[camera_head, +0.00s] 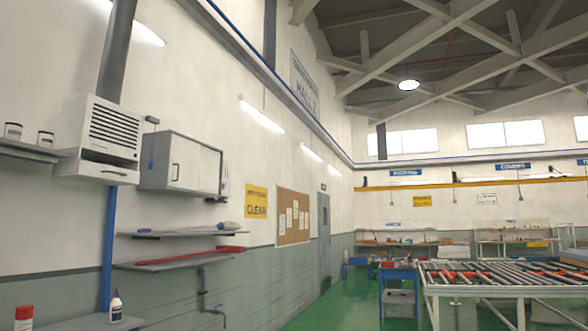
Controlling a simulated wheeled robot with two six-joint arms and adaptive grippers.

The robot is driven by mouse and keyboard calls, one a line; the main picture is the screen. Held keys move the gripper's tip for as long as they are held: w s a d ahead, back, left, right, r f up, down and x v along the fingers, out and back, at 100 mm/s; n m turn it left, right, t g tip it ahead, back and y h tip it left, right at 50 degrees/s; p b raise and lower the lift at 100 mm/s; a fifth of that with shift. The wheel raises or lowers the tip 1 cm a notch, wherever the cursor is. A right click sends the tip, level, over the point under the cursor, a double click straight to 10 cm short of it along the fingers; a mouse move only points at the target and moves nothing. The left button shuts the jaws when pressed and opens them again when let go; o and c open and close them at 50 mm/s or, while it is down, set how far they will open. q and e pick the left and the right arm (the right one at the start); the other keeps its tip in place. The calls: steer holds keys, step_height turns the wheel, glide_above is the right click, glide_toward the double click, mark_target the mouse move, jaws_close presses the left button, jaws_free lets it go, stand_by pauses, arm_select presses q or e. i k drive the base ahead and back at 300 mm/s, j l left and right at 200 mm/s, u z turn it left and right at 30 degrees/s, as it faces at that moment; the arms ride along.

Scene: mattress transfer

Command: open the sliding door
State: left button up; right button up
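A tall grey door (324,242) stands in the left wall toward the far end, seen at a steep angle. It looks shut, and I cannot tell whether it slides. A white wall cabinet (180,163) with closed front panels hangs nearer on the left wall, with a handle on its left panel. I cannot tell which of these, if either, is the sliding door. Neither of my grippers shows in the head view.
Shelves (180,257) and a white heater unit (103,138) line the left wall. A roller conveyor table (470,289) stands at the right, with a blue cart (398,273) beside it. Green floor (340,306) is clear between the wall and the cart.

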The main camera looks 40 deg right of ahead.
mark_target(185, 153)
steer(key=z, duration=0.7)
steer(key=i+l+z, duration=0.25)
steer(key=i, duration=0.15)
steer(key=i+l+z, duration=0.25)
steer(key=i, duration=0.15)
steer(key=i+z, duration=0.2)
steer(key=i, duration=0.2)
steer(key=i+z, duration=0.15)
steer(key=i, duration=2.85)
steer(key=i+l+u, duration=0.1)
steer(key=i+u, duration=0.15)
steer(key=i, duration=0.25)
steer(key=i+l+u, duration=0.2)
steer(key=i, duration=0.3)
steer(key=i+l+u, duration=0.25)
steer(key=i, duration=0.25)
